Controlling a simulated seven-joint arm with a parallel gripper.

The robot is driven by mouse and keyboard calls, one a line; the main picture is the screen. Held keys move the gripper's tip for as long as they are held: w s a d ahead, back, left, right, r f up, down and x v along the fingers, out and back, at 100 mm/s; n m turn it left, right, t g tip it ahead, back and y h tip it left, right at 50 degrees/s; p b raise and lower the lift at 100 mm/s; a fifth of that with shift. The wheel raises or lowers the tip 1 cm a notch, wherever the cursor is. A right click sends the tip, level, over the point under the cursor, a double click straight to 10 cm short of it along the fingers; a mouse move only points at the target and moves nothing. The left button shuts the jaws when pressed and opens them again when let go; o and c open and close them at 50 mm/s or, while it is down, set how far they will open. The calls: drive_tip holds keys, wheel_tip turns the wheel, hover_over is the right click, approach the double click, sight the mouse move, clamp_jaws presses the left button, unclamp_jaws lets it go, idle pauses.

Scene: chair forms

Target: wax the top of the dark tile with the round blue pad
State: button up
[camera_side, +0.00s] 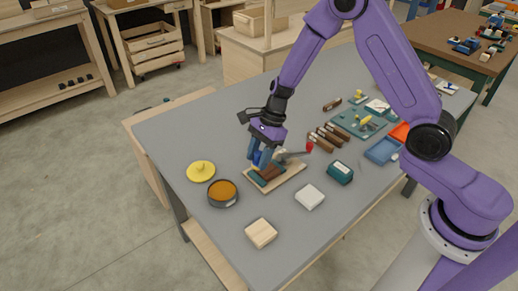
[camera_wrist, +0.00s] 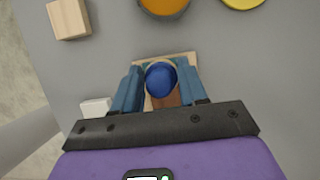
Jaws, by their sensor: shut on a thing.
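My gripper (camera_wrist: 160,92) is shut on the round blue pad (camera_wrist: 160,78), its two blue-grey fingers on either side of it. The pad also shows between the fingers in the side view (camera_side: 256,157). The dark brown tile (camera_side: 269,173) lies on a pale wooden board (camera_side: 290,179), with a dark green piece at its near left edge. The pad is over the tile; I cannot tell whether they touch. In the wrist view, part of the tile (camera_wrist: 170,101) shows below the pad. An open round tin (camera_side: 223,192) holds amber wax, left of the board.
A clamp with a red knob (camera_side: 309,147) stands at the board's right. A yellow disc (camera_side: 200,171), a wooden block (camera_side: 260,233), a white block (camera_side: 310,197) and a teal box (camera_side: 340,172) surround the board. The grey table's left corner is clear.

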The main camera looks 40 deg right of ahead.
sight(272, 166)
drive_tip(key=shift+f, duration=0.85)
drive_tip(key=shift+d+f, duration=0.35)
drive_tip(key=shift+f, duration=0.25)
drive_tip(key=shift+d+f, duration=0.3)
drive_tip(key=shift+f, duration=0.3)
drive_tip(key=shift+d, duration=2.75)
drive_tip(key=shift+a, duration=3.45)
drive_tip(key=shift+w+d, duration=0.15)
drive_tip(key=shift+d, duration=3.35)
drive_tip(key=shift+a, duration=3.5)
drive_tip(key=shift+d+r, duration=0.1)
drive_tip(key=shift+r, duration=3.9)
